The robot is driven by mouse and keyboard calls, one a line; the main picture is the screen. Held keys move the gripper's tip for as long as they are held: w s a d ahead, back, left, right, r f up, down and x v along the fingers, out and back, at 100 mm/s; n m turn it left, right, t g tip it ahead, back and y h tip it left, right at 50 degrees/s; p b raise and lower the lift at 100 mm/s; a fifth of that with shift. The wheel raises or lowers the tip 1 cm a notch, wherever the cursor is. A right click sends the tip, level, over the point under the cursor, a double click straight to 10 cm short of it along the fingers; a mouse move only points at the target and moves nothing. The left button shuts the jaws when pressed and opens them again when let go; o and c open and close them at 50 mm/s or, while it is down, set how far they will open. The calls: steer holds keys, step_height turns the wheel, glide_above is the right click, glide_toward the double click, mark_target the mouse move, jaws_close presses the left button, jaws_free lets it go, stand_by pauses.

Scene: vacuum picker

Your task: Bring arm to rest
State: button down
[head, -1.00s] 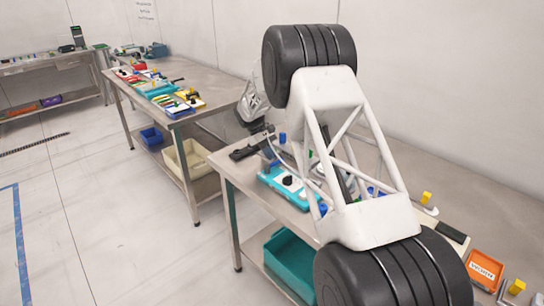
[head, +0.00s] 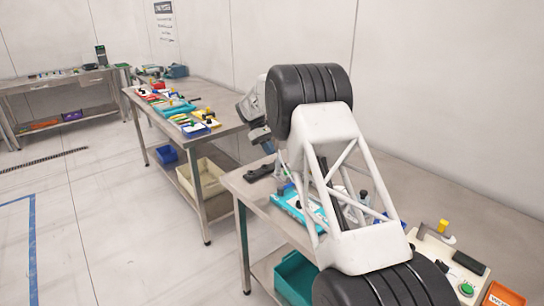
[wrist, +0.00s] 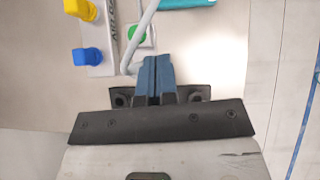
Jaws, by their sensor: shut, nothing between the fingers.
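My gripper (wrist: 158,78) shows in the wrist view with its two blue fingers together and nothing between them. It is over the worktable (wrist: 215,60), and its height above the surface is hard to tell. In the head view my white and black arm stands in front of the nearest table (head: 240,183) and hides much of its top. The fingers cannot be made out clearly there.
A teal tray (head: 290,205) and a black tool (head: 260,171) lie on the near table. Floor at left is clear.

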steer(key=shift+r, duration=0.1)
stand_by(0.3)
steer(key=s+d+r+m+t+y, duration=0.1)
steer(key=s+d+r+m, duration=0.1)
steer(key=s+d+r, duration=0.65)
steer(key=s+d+r+m+t+y, duration=0.15)
steer(key=s+d+r, duration=0.35)
steer(key=s, duration=0.6)
steer(key=s+d+r+m+t+y, duration=0.1)
steer(key=s+d+r, duration=0.6)
steer(key=s, duration=0.3)
steer(key=s+d+f+m+t, duration=0.1)
steer(key=s+d+f+m, duration=0.1)
steer(key=s, duration=1)
steer(key=s+d+f+m+t+y, duration=0.1)
steer(key=s+d+f, duration=0.2)
steer(key=s, duration=0.9)
steer(key=s+d+f+m+t+y, duration=0.1)
steer(key=s+d+f+m+t, duration=0.1)
steer(key=s, duration=1)
steer(key=shift+d+f+m, duration=0.2)
steer(key=shift+d+m, duration=0.15)
steer(key=shift+d, duration=0.5)
